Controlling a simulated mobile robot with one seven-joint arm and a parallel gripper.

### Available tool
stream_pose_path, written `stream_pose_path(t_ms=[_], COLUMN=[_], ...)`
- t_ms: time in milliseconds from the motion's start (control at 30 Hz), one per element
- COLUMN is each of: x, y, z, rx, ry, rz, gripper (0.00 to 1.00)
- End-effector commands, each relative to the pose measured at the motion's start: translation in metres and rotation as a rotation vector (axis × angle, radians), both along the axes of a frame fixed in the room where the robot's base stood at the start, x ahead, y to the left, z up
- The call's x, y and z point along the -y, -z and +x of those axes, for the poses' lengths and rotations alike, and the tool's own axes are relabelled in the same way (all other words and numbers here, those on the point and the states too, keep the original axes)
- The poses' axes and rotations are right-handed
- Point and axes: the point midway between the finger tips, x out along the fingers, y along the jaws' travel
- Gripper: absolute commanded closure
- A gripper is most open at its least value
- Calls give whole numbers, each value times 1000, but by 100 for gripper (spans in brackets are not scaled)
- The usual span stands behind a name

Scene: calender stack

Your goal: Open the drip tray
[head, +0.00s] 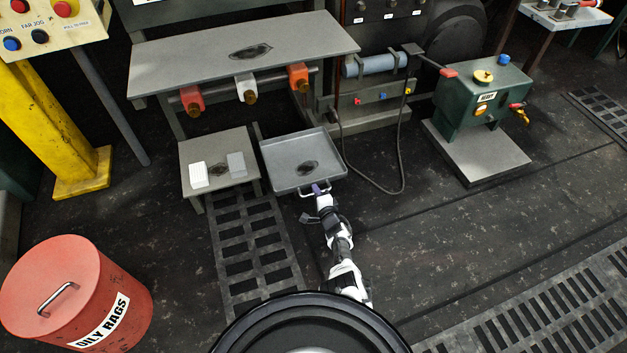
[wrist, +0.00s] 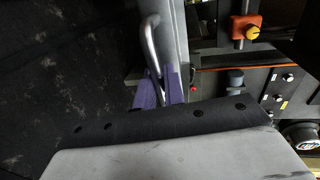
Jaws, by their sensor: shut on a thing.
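The drip tray (head: 285,174) is a shallow grey metal tray with a raised rim and a dark stain on its floor. It sticks out toward me beside a low table, in front of the grey bench. A bar handle is on its front edge. My gripper (head: 319,190) is at that handle, its purple fingers around the bar. In the wrist view my gripper (wrist: 158,88) is shut on the metal handle (wrist: 152,50), with the tray's side (wrist: 172,40) just right of it. The fingertips are partly hidden.
A low table (head: 218,183) with two small blocks stands left of the tray. A grey bench (head: 235,60) with red and white valves is behind. A red oily rags bin (head: 75,290) is front left. A green pump box (head: 480,100) and hanging cable are right. Dark floor is clear right of my arm.

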Motion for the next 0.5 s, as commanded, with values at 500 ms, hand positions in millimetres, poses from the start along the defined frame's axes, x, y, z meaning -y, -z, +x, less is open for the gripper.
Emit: stream_pose_path(t_ms=[500], x=[9], y=[-1], z=[-25], rx=[4], ry=[0], rz=[1], gripper=[100])
